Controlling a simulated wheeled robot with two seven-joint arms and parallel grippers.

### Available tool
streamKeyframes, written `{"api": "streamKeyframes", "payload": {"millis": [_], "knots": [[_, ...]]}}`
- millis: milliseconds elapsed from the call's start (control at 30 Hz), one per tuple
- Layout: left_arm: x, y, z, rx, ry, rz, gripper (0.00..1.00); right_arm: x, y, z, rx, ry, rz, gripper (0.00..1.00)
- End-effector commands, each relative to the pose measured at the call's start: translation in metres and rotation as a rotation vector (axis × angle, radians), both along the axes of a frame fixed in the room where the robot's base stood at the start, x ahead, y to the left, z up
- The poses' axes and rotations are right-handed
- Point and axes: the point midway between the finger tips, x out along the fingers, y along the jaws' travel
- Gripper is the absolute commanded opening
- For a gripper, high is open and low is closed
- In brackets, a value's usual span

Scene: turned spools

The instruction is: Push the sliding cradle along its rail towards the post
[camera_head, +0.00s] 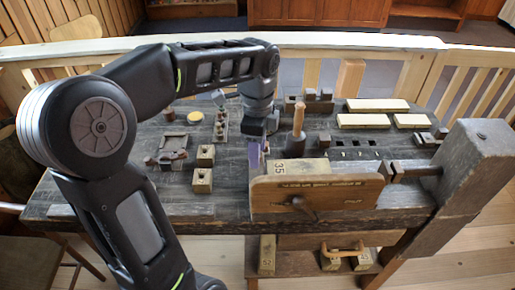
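My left gripper (262,142) points down over the middle of the bench, its wrist just above. Its fingertips are small and partly hidden, so I cannot tell whether it is open. A small purple piece (254,158) stands at or just below the fingertips; I cannot tell if they touch. An upright wooden post or handle (299,121) stands to the right of the gripper, behind a block marked 35 (295,171). A narrow board with small fittings (220,128) lies left of the gripper. I cannot make out for certain which part is the sliding cradle or its rail. My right gripper is not in view.
The dark workbench (170,203) has a wooden vise board (330,194) in front and a heavy vise end (475,160) at right. Small wooden blocks (202,180), a dark fixture (172,149) and a yellow disc (195,117) lie at left. Pale boards (377,105) lie at back right.

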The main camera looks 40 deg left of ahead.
Motion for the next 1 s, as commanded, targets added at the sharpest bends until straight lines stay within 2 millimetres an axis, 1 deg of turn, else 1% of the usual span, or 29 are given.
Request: {"api": "streamKeyframes", "payload": {"millis": [33, 67, 500, 1000], "knots": [[0.0000, -0.0001, 0.0001, 0.000, 0.000, 0.000, 0.39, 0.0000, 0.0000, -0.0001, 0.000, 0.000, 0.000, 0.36], [0.0000, -0.0001, 0.0001, 0.000, 0.000, 0.000, 0.37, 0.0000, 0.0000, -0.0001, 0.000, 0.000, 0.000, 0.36], [0.0000, -0.0001, 0.0003, 0.000, 0.000, 0.000, 0.01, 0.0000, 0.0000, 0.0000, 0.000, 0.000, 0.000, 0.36], [0.0001, -0.0001, 0.0005, 0.000, 0.000, 0.000, 0.00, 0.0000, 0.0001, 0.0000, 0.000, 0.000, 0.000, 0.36]]}}
